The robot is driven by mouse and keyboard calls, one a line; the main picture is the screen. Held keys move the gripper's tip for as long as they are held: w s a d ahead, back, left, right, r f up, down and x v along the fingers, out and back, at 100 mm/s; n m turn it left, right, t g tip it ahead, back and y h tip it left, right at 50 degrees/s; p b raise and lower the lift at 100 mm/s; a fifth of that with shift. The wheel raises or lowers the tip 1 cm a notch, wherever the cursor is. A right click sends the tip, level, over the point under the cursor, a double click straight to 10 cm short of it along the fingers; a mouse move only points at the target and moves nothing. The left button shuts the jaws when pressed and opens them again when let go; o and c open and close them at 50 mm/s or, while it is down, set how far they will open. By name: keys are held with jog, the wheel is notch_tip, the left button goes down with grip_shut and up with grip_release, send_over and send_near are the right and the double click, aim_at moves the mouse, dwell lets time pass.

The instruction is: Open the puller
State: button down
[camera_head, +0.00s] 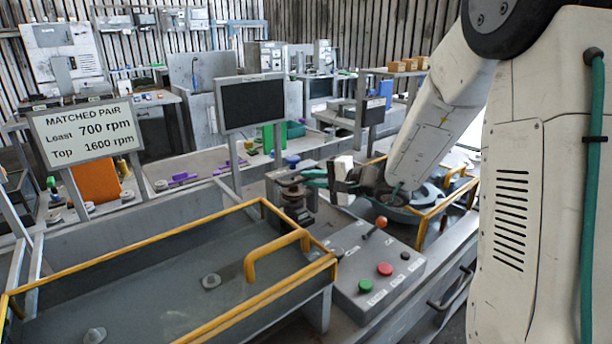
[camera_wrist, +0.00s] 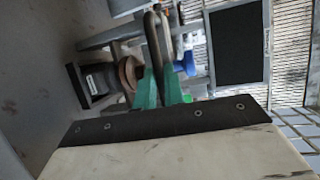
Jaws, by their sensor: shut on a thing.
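The puller appears to be the dark grey machine (camera_head: 299,212) on the bench at the middle of the head view, with round discs at its top. My gripper (camera_head: 310,178) reaches it from the right. In the wrist view, the green fingers of my gripper (camera_wrist: 160,90) are shut on a thin dark bar (camera_wrist: 153,42), which looks like the puller's handle. A brownish round disc (camera_wrist: 127,72) and a dark block lie just left of the fingers. How the bar joins the machine is partly hidden by the fingers.
A control box (camera_head: 378,270) with green and red buttons and an orange-knobbed lever stands in front. A yellow-railed basin (camera_head: 150,290) fills the left foreground. A dark screen (camera_head: 252,104) stands behind the machine. A sign (camera_head: 86,133) reads "MATCHED PAIR, Least 700 rpm, Top 1600 rpm".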

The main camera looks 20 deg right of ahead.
jog(key=shift+s+a+f, duration=0.1)
jog(key=shift+s+a, duration=0.05)
jog(key=shift+s, duration=0.05)
jog(key=c, duration=1.5)
grip_release()
jog(key=shift+s, duration=0.1)
jog(key=shift+s+d, duration=0.25)
jog(key=shift+d, duration=0.2)
jog(key=v, duration=0.7)
jog(key=shift+a, duration=0.1)
